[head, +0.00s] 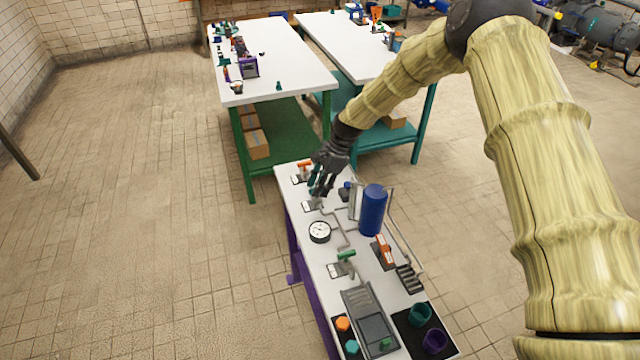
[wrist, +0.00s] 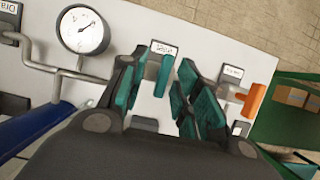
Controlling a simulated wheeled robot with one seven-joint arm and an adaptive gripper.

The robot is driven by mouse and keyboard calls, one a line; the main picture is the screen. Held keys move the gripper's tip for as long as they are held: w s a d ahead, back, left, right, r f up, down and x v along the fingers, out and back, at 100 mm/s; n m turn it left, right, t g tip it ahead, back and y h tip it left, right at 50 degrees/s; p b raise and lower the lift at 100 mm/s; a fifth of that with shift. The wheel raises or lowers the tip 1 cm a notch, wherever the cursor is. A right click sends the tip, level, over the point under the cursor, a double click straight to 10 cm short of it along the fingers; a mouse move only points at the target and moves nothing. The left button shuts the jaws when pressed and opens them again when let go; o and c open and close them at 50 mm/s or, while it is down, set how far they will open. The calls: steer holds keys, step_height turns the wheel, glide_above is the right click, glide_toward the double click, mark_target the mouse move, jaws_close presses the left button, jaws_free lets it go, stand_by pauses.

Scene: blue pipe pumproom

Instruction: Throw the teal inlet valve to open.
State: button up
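My gripper (head: 322,180) is low over the far part of the white bench, beside a small label plate (head: 309,207). No grasp on a handle shows.
An orange-handled valve (wrist: 253,99) is close on the right of the fingers. A pressure gauge (head: 320,232), blue tank (head: 372,210), green-handled valve (head: 346,255) and grey pipes stand on the bench (head: 305,243). Two white-topped tables stand behind. Floor left of the bench is clear.

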steer(key=shift+w+a+f, duration=0.1)
steer(key=shift+w+f, duration=0.3)
steer(key=shift+f, duration=0.1)
steer(key=shift+c, duration=0.6)
steer(key=c, duration=0.3)
steer(key=shift+r, duration=0.15)
jaws_close()
steer(key=shift+s+r, duration=0.1)
